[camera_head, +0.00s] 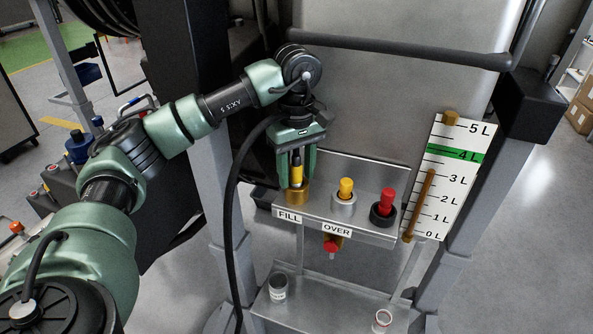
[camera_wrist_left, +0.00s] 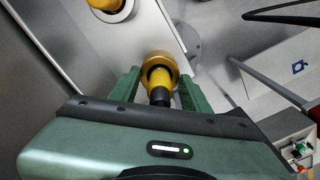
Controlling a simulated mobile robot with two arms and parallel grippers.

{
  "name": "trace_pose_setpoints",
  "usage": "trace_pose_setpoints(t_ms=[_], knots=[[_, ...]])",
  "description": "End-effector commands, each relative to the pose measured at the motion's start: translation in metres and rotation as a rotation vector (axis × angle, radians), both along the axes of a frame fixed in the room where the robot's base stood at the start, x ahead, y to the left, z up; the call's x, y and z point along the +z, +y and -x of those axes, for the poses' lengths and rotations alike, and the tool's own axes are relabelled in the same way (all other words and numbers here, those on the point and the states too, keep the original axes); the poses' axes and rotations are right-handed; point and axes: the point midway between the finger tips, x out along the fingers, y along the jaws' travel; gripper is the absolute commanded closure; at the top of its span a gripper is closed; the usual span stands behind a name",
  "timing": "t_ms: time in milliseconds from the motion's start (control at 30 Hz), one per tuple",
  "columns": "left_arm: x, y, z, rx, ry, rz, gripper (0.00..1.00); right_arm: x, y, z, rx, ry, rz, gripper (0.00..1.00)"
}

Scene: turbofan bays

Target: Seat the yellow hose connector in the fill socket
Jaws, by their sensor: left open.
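The yellow hose connector (camera_head: 296,172) stands upright at the brass fill socket (camera_head: 297,197), above the FILL label. In the left wrist view the yellow and black connector (camera_wrist_left: 159,80) meets the brass ring of the socket (camera_wrist_left: 170,63). How deep it sits is hard to tell. The black hose runs up behind my gripper and loops down to the left. My left gripper (camera_head: 296,180) is open, with one green finger on each side of the connector; in the left wrist view the fingers (camera_wrist_left: 159,86) stand apart from it. My right gripper is not in view.
The shelf (camera_head: 333,217) also holds a silver socket with a yellow plug (camera_head: 346,188), above the OVER label, and a red plug (camera_head: 387,200) in a black socket. A level gauge board (camera_head: 452,170) stands at right. Two cups (camera_head: 278,286) (camera_head: 381,320) stand on the lower tray.

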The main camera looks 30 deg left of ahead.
Motion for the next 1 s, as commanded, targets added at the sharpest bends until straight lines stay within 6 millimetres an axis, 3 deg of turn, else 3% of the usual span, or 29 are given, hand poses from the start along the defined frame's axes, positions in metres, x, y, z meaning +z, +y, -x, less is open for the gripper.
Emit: trace_pose_setpoints(t_ms=[233,333,500,700,1000], knots=[[0.015,0.0,-0.002,0.0,-0.005,0.0,0.53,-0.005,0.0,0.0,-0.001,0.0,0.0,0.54],[0.034,-0.001,-0.001,0.0,-0.007,0.002,0.53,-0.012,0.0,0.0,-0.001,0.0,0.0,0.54],[0.075,0.0,-0.001,0.0,-0.006,0.0,0.53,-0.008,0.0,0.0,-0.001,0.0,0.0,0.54],[0.106,0.0,-0.001,0.0,-0.004,0.0,0.53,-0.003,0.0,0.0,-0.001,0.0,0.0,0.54],[0.123,0.0,0.0,-0.001,0.0,0.0,0.53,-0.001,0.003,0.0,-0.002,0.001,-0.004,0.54]])
